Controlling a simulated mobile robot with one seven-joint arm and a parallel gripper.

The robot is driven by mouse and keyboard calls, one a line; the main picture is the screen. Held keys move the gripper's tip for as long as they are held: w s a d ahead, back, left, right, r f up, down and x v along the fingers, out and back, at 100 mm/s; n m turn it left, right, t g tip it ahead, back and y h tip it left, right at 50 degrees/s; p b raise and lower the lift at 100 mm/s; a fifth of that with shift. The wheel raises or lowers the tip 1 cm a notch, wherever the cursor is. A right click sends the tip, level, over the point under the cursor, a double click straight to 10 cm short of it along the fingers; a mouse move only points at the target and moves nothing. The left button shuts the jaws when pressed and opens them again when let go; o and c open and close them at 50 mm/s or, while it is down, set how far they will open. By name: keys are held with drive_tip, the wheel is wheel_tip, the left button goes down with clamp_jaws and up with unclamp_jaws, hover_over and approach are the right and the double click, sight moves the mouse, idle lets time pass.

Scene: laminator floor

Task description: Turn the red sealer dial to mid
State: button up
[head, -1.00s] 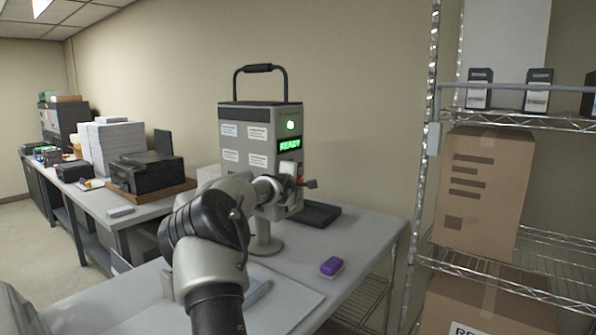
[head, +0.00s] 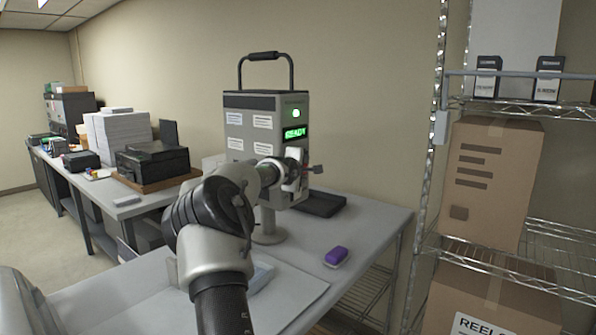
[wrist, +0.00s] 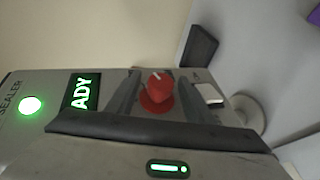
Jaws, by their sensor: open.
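The sealer (head: 262,150) is a grey upright box with a black top handle and a lit green READY display (head: 296,133). It stands on a pedestal on the grey table. In the wrist view, the red dial (wrist: 158,93) sits on the sealer's face beside the display (wrist: 82,93), with a pale pointer mark toward the picture's top. My gripper (wrist: 156,90) is open, with one dark finger on each side of the dial; I cannot tell whether they touch it. In the head view my gripper (head: 298,172) is at the sealer's front and hides the dial.
A purple block (head: 336,257) and a dark flat tray (head: 320,203) lie on the table (head: 375,228). A wire shelf with a cardboard box (head: 490,185) stands at right. A bench with a printer (head: 152,163) and paper stacks is at left.

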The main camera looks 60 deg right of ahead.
drive_tip(key=b+v, duration=0.3)
drive_tip(key=v, duration=1.4)
drive_tip(key=shift+f, duration=0.1)
drive_tip(key=shift+w, duration=0.1)
